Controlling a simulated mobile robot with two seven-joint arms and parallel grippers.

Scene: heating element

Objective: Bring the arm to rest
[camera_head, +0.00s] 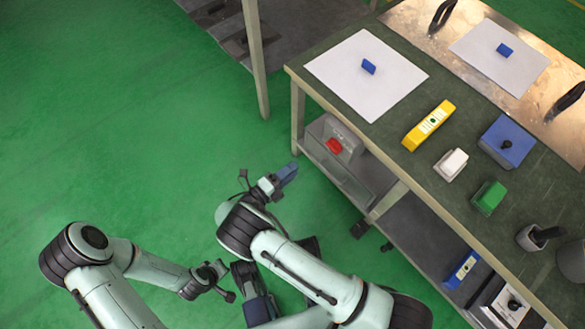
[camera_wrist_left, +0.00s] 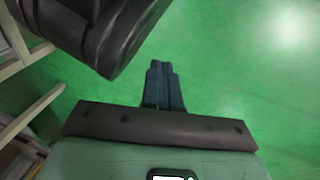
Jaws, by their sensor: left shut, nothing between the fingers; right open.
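My right gripper (camera_head: 287,173) has blue fingers and is open and empty. It is held over the green floor beside the near left end of the workbench, apart from it. My left gripper (camera_wrist_left: 161,68) is shut with nothing between its blue fingers, pointing out over bare green floor in the left wrist view.
The workbench (camera_head: 300,73) carries white sheets with blue pieces, a yellow device (camera_head: 429,125), a white block (camera_head: 451,165), a blue box (camera_head: 507,141) and a green block (camera_head: 489,197). Its lower shelf holds a grey box (camera_head: 334,139). Open floor (camera_head: 110,120) lies to the left.

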